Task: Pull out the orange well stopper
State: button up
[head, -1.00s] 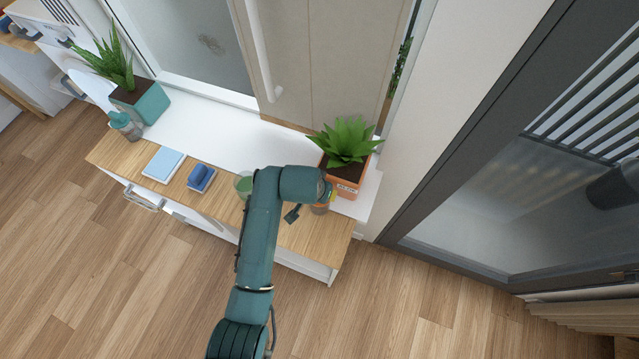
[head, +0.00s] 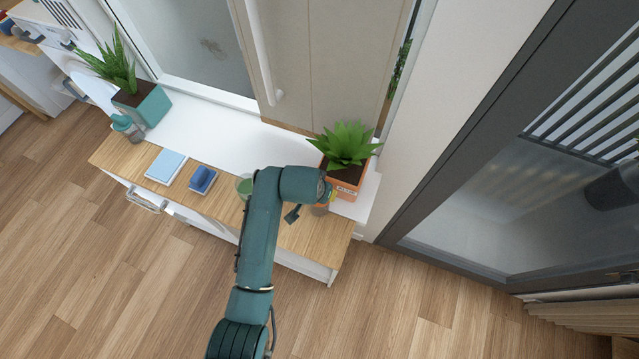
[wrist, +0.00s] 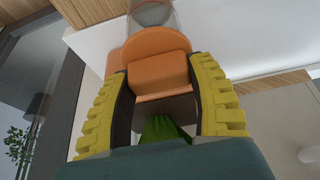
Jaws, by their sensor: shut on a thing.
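The orange planter (head: 347,190) stands at the right end of the counter, holding a green spiky plant (head: 347,145). My gripper (head: 328,196) is at the planter's left front side, partly hidden by my own wrist in the head view. In the wrist view, the yellow fingers of my gripper (wrist: 160,66) are shut on a rounded orange piece, which looks like the well stopper (wrist: 155,44). More orange, apparently the planter's rim (wrist: 162,80), shows behind it, with dark soil and green leaves below. I cannot tell whether the stopper is still seated.
A clear cylinder (wrist: 153,13) shows beyond the stopper in the wrist view. On the counter are a green-filled glass (head: 245,187), a blue item on a dark pad (head: 203,179) and a light blue book (head: 166,166). A teal planter (head: 148,104) stands at the left.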

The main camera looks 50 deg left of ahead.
jog(key=shift+r+p, duration=2.05)
jog(key=shift+r, duration=0.15)
